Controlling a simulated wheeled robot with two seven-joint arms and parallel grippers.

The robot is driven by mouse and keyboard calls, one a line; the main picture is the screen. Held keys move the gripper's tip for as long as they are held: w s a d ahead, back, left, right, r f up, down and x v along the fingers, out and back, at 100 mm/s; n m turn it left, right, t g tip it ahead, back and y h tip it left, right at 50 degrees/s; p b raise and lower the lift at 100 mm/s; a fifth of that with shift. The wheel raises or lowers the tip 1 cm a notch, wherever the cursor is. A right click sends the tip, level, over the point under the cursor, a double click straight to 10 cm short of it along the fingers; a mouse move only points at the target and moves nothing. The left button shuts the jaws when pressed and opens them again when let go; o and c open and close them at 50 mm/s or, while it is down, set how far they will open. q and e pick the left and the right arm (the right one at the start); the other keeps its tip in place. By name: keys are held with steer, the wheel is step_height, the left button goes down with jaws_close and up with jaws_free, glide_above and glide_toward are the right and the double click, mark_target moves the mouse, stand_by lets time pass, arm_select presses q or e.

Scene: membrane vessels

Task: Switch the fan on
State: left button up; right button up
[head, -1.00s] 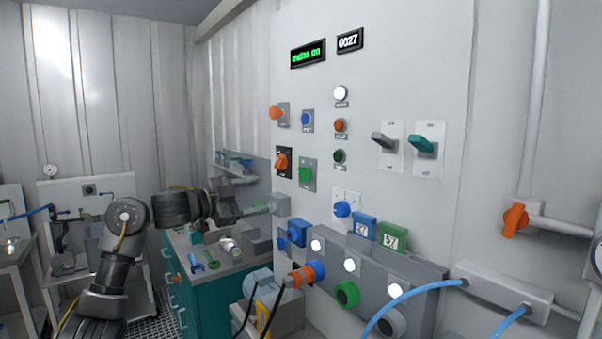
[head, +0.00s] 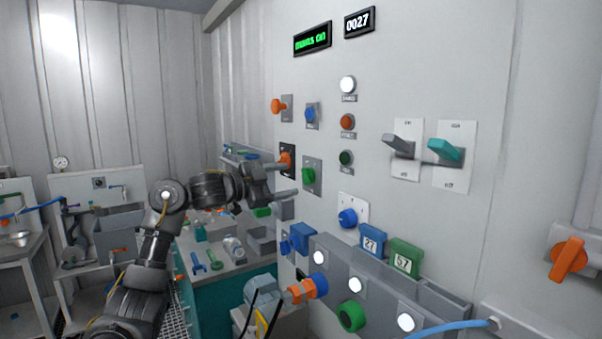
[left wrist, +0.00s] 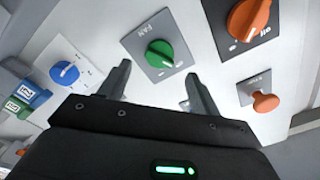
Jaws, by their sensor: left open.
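The green fan knob (head: 308,176) sits on a grey plate on the white wall panel. In the left wrist view the green knob (left wrist: 160,53) has the word FAN beside it and stands beyond the fingertips. My left gripper (head: 286,179) is open and empty, its two fingers pointing at the panel just left of the green knob. In the left wrist view my left gripper (left wrist: 158,82) has its fingers spread toward either side of the knob, apparently not touching it. My right gripper does not show.
An orange knob (head: 287,160) is close above the left fingers, and a blue knob (head: 347,217) is below right. A display (head: 312,39) reads "mains on". Two lever switches (head: 400,145) stand to the right. A teal bench with tools (head: 212,262) is below.

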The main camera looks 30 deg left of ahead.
mark_target(302, 176)
arm_select(q)
steer(key=p+x, duration=0.1)
steer(key=x, duration=0.3)
steer(key=shift+w+d+r, duration=0.1)
steer(key=shift+d+r, duration=0.05)
steer(key=shift+d, duration=0.05)
steer(key=shift+w+d, duration=0.2)
steer(key=shift+w, duration=0.3)
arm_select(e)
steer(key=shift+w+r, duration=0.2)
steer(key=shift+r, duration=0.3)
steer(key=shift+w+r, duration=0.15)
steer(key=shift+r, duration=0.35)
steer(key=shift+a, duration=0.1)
arm_select(q)
steer(key=c, duration=0.9)
